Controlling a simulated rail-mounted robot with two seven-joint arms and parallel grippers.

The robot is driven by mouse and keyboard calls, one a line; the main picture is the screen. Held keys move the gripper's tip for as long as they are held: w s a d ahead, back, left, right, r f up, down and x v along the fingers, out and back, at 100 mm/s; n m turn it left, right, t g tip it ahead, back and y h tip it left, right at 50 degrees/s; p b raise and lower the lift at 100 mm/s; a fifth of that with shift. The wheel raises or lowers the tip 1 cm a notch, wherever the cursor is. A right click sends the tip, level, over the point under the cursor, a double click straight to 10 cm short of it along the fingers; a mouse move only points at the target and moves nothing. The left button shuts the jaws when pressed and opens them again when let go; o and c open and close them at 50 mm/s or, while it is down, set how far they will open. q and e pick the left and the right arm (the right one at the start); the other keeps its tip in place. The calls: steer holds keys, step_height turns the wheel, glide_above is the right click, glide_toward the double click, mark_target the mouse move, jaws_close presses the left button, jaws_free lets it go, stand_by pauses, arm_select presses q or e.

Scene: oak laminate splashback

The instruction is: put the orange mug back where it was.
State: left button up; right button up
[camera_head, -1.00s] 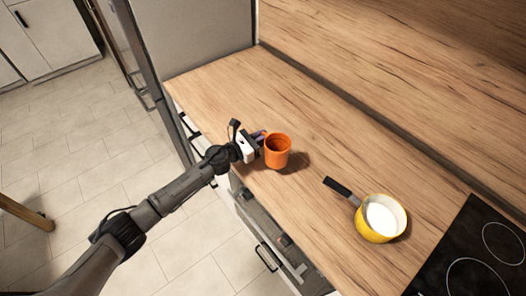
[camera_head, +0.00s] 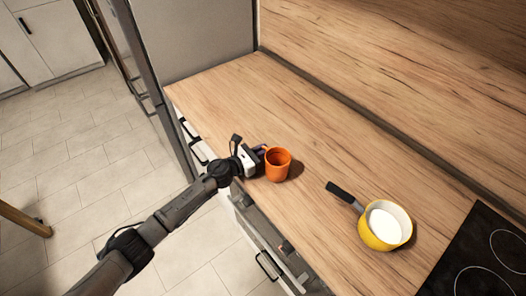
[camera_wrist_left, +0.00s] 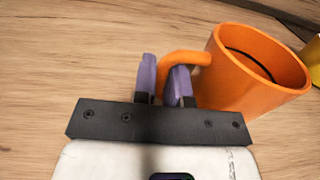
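The orange mug (camera_head: 279,168) is upright at the front part of the wooden counter, on or just above it; I cannot tell which. My left gripper (camera_head: 258,153) reaches it from the left. In the left wrist view, the mug (camera_wrist_left: 250,75) is at the upper right, its handle pointing left. The purple fingers of the left gripper (camera_wrist_left: 162,80) are shut on the handle, one on each side. The mug's interior looks empty. My right gripper is not in view.
A yellow pan (camera_head: 377,238) with white contents stands to the right, its black handle pointing toward the mug. A black cooktop (camera_head: 478,262) is at the far right. The wood counter (camera_head: 220,95) is clear behind and left of the mug. Drawers below the front edge seem partly open.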

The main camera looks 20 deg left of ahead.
arm_select(q)
steer(key=o, duration=0.4)
steer(key=shift+r, duration=0.1)
steer(key=shift+r+p, duration=0.25)
steer(key=shift+p, duration=0.15)
steer(key=v, duration=1.2)
steer(key=shift+f, duration=0.15)
steer(key=s+d+f+m+g+y, duration=0.2)
steer(key=s+f+m+g+y, duration=0.1)
steer(key=s+m, duration=0.7)
steer(key=s+d+f+m+g+y, duration=0.3)
steer(key=s+m+g, duration=0.1)
steer(key=s+m, duration=0.7)
steer(key=s+d+f+m+g+y, duration=0.3)
steer(key=s+m, duration=0.7)
steer(key=s, duration=0.5)
steer(key=shift+d+m+g, duration=0.25)
steer(key=shift+m+g, duration=0.15)
steer(key=shift+g, duration=0.4)
steer(key=shift+f, duration=0.1)
